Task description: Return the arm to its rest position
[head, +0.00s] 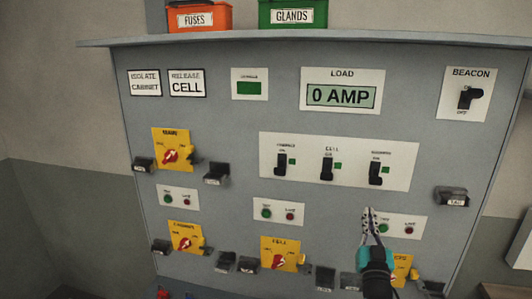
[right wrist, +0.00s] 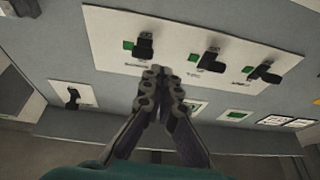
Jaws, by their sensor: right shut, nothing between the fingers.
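My right gripper (head: 369,213) is in front of the lower right part of a grey control panel (head: 225,130). Its fingers are together and empty. In the right wrist view the shut fingertips (right wrist: 158,72) show just beside the white plate with three black switches (right wrist: 210,60). In the head view that switch plate (head: 335,160) is above the gripper. The gripper and its teal wrist partly hide a small lamp plate (head: 410,225) and a yellow rotary switch (head: 402,270). I cannot tell whether the fingertips touch the panel. My left gripper is not in view.
The panel carries a load display (head: 341,96) reading 0 AMP, a beacon switch (head: 468,96) and yellow rotary switches such as the upper left one (head: 172,142). Several black holders jut out low down. An orange fuses bin (head: 197,17) and a green glands bin (head: 292,13) stand on top.

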